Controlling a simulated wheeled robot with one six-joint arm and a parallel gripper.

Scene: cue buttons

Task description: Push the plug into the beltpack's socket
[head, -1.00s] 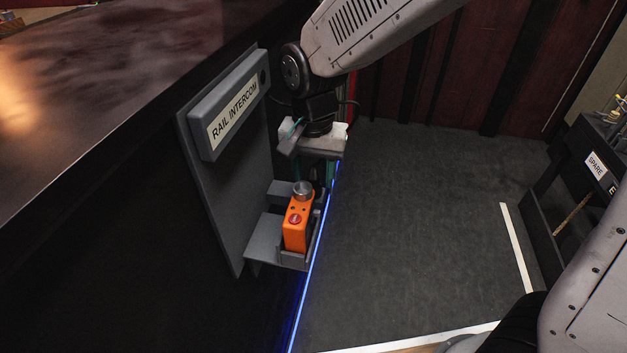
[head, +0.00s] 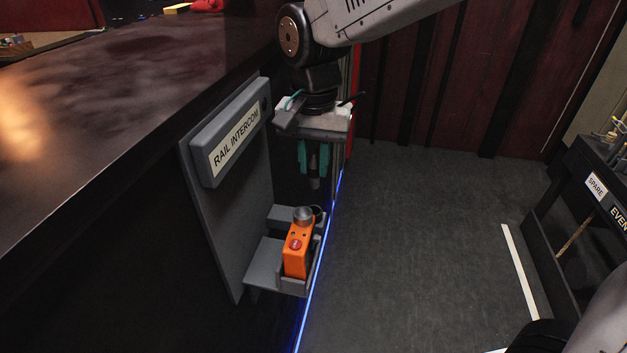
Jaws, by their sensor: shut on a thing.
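The orange beltpack (head: 297,256) stands upright in a grey cradle on a shelf below the RAIL INTERCOM box. A round silver collar (head: 303,214) sits on its top, and it looks like the socket. My gripper (head: 314,172) is above and slightly right of the beltpack, pointing down. Its teal fingers are shut on the grey plug (head: 315,183), whose lower end hangs free above the beltpack, clear of the collar. The plug's upper part is hidden between the fingers.
A dark ring (head: 317,213) sits right behind the collar. The grey shelf (head: 262,266) and backplate (head: 228,225) are fixed to the dark counter side. A cart labelled SPARE (head: 595,187) stands at right. The floor between is clear.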

